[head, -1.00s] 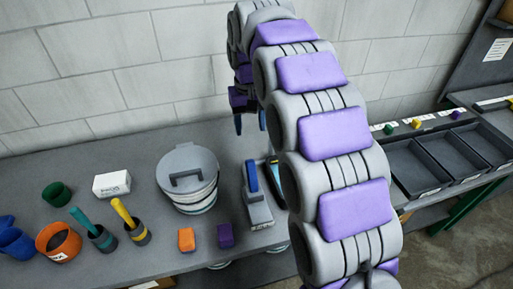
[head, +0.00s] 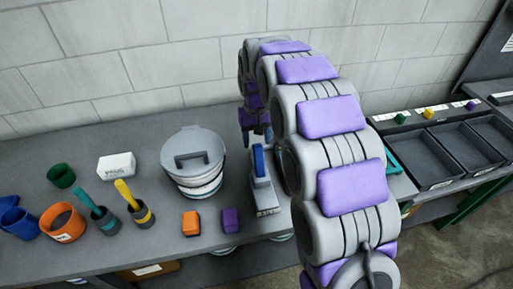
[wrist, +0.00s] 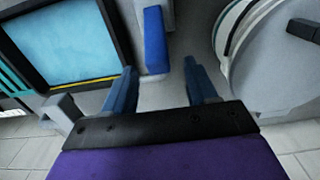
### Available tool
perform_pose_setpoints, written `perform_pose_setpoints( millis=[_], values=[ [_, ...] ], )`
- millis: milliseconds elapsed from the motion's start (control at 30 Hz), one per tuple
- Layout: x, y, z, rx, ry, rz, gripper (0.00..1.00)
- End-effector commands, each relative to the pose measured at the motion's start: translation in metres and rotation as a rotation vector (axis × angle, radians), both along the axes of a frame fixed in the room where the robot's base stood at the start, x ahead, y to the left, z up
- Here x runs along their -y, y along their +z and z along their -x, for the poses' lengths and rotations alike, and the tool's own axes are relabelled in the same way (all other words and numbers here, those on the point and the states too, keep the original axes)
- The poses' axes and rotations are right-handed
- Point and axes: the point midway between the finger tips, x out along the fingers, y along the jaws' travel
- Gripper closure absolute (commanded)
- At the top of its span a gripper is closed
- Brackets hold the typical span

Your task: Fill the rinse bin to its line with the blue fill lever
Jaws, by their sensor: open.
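The blue fill lever (head: 259,160) stands upright on a grey fixture (head: 265,195) on the bench. In the wrist view the lever (wrist: 155,42) lies just beyond my fingertips, nearer the left finger; I cannot tell whether they touch. My gripper (wrist: 160,72) is open and empty. In the head view my gripper (head: 257,132) hangs just behind and above the lever. What looks like the rinse bin (wrist: 110,30), dark-rimmed with pale blue water and a yellow line, is left of the lever in the wrist view. Its water level against the line is unclear. My arm hides it in the head view.
A lidded bucket (head: 194,165) stands close left of the lever. Orange (head: 190,223) and purple (head: 230,220) blocks sit in front. Cups, two handled tools and a white box (head: 116,166) are farther left. Dark trays (head: 430,165) stand right. A block wall is behind.

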Motion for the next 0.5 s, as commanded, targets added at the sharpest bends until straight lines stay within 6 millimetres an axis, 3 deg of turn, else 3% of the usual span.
perform_pose_setpoints(
  millis=[200, 500],
  values=[
    [0.001, -0.029, 0.001, -0.002, 0.000, 0.000, 0.43],
    [0.000, -0.036, 0.001, -0.002, 0.000, 0.001, 0.43]
  ],
)
